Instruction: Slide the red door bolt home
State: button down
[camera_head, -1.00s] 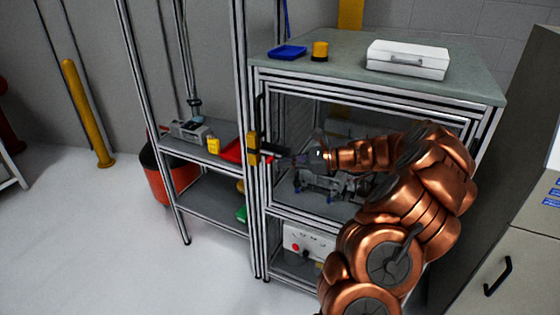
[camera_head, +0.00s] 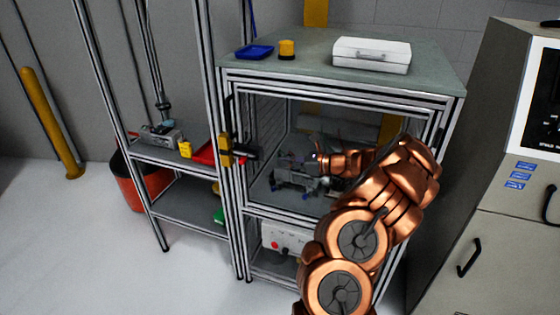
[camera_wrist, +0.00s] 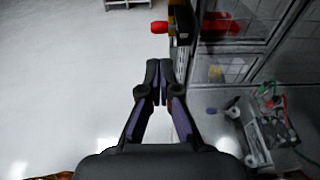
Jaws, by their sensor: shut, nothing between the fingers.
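The door bolt is on the cabinet's left front post. In the wrist view its red knob (camera_wrist: 159,27) sticks out to the left of a black and yellow body (camera_wrist: 183,22). In the head view I see the yellow block (camera_head: 226,150) and a dark part (camera_head: 244,153) to its right; the red knob is not clear there. My gripper (camera_wrist: 159,68) is shut and empty, its fingertips below the knob in the wrist picture and apart from it. In the head view my gripper (camera_head: 300,155) is small and dark, right of the bolt, before the cabinet front.
The framed cabinet (camera_head: 350,92) holds machinery (camera_head: 295,172) behind its front. A white case (camera_head: 371,56), blue tray (camera_head: 254,52) and yellow cup (camera_head: 287,49) sit on top. A shelf rack (camera_head: 180,208) with a red tray (camera_head: 205,154) stands left. A grey cabinet (camera_head: 465,180) stands right.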

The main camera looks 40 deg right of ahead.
aim_at(246, 160)
jog(key=p+x, duration=0.3)
jog(key=x, duration=0.8)
jog(key=shift+w+a+f, duration=0.1)
jog(key=shift+w+a, duration=0.1)
jog(key=shift+w, duration=0.1)
